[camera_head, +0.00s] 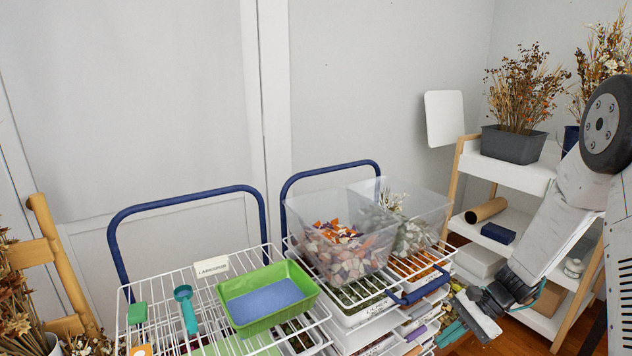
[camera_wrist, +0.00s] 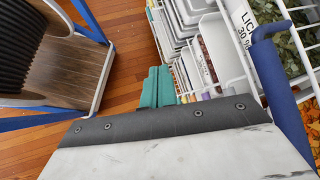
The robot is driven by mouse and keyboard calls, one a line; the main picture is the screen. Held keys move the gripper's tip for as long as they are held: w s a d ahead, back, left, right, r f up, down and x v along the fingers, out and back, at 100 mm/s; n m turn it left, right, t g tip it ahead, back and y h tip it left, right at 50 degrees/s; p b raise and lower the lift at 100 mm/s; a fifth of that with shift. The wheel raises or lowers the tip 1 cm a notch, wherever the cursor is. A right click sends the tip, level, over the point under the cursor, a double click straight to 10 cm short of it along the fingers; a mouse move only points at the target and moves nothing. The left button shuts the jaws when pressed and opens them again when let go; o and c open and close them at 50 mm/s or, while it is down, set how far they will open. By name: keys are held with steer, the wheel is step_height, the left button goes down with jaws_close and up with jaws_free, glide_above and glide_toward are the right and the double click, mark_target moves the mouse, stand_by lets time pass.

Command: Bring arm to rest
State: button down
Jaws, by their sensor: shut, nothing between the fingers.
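My gripper (camera_head: 449,335) hangs low at the right in the head view, at the end of my grey-white arm. Its teal fingers point down and left, beside the right-hand stack of trays. In the wrist view my gripper (camera_wrist: 157,84) shows its teal fingers together, with nothing between them. Wooden floor lies beyond the fingertips, and the trays are close on the right.
A wire rack (camera_head: 160,327) holds a green tray (camera_head: 240,318) and small tools. Clear bins (camera_head: 330,205) stand on the right-hand cart. A white shelf (camera_head: 520,176) with dried plants stands behind my arm. A blue handle (camera_wrist: 268,70) is close by.

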steer(key=s+a+r+n+t+h, duration=0.1)
steer(key=s+r+n+h, duration=0.3)
steer(key=s+r, duration=0.9)
steer(key=s+a+r+n+t+h, duration=0.1)
steer(key=s+r+n+h, duration=0.4)
steer(key=s+r, duration=0.8)
steer(key=shift+s+a+r+n+t, duration=0.3)
steer(key=shift+a+r+n, duration=0.35)
steer(key=shift+n, duration=0.95)
